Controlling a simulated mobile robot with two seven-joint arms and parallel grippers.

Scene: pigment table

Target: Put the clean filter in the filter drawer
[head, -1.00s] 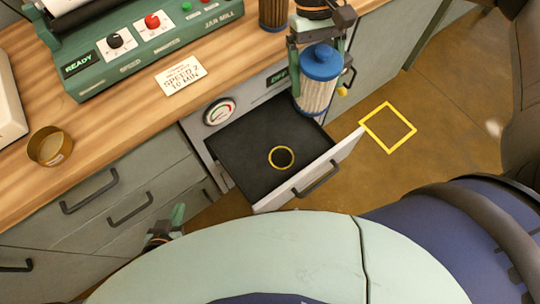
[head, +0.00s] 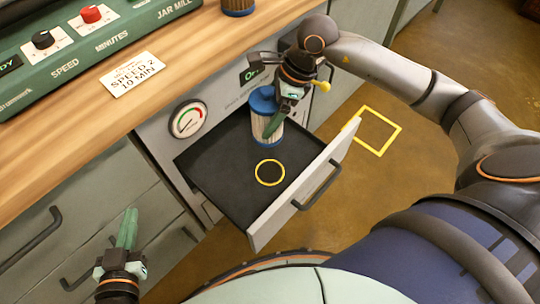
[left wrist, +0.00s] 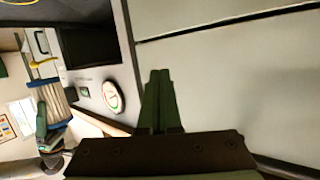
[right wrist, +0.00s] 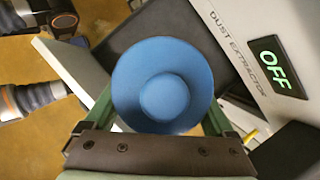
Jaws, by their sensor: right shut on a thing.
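The clean filter (head: 264,132), a pale pleated cylinder with blue end caps, is upright over the back of the open filter drawer (head: 215,170). A yellow ring mark (head: 270,172) lies in front of it on the dark drawer floor. I cannot tell whether the filter's base touches the floor. My right gripper (head: 272,122) is shut on the filter from above. In the right wrist view the blue cap (right wrist: 163,75) sits between its fingers and hides the body. My left gripper (head: 127,230) is shut and empty, left of the drawer; its fingers are together in the left wrist view (left wrist: 160,95).
Another filter (head: 238,6), brownish with a blue base, stands on the wooden bench, partly cut off. The jar mill (head: 90,50) and a card (head: 132,74) are on the bench. A gauge (head: 188,119) is above the drawer. A yellow square (head: 376,130) marks the floor at right.

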